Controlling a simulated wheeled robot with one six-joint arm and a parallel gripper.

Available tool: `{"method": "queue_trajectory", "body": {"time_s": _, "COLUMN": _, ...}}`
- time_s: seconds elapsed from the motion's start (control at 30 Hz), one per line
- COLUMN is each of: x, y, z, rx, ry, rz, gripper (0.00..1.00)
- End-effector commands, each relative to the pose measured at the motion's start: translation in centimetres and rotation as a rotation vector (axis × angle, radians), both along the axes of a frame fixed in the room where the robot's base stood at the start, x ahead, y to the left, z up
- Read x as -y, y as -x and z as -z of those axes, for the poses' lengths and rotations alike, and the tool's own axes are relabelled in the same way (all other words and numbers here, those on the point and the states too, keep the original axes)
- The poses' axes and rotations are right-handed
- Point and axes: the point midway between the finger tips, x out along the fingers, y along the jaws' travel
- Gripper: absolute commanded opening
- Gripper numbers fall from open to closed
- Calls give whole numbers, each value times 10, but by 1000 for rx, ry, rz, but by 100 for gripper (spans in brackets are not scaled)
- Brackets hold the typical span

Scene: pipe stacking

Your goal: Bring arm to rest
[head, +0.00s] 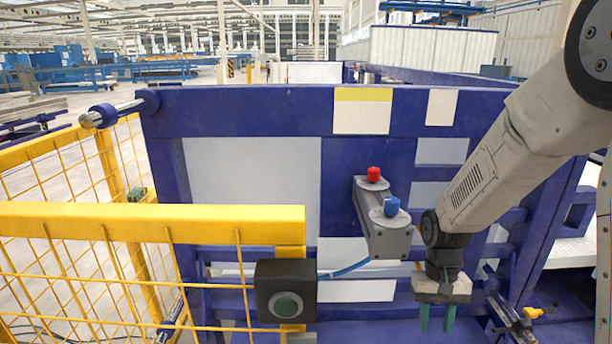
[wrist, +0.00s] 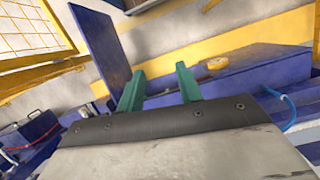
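My arm reaches in from the upper right in the head view. My gripper (head: 437,322) hangs at its end, pointing down, with two green fingers apart and nothing between them. The gripper also shows in the wrist view (wrist: 160,88), its green fingers spread with a clear gap. No pipe is held. I cannot make out a pipe in either view.
A blue frame with pale panels (head: 250,190) stands in front. A grey box with red and blue buttons (head: 384,225) is left of my gripper. A yellow mesh fence (head: 150,222) with a black button box (head: 286,290) stands at the left. A yellow round piece (wrist: 217,64) sits on blue structure.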

Motion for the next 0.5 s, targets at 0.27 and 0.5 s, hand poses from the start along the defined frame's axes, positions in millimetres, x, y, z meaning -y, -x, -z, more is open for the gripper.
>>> {"method": "queue_trajectory", "body": {"time_s": 0.27, "x": -6, "y": 84, "z": -103, "rx": -12, "ry": -27, "rz": -92, "gripper": 35}}
{"method": "queue_trajectory", "body": {"time_s": 0.5, "x": -10, "y": 152, "z": -159, "rx": 48, "ry": -34, "rz": -132, "gripper": 35}}
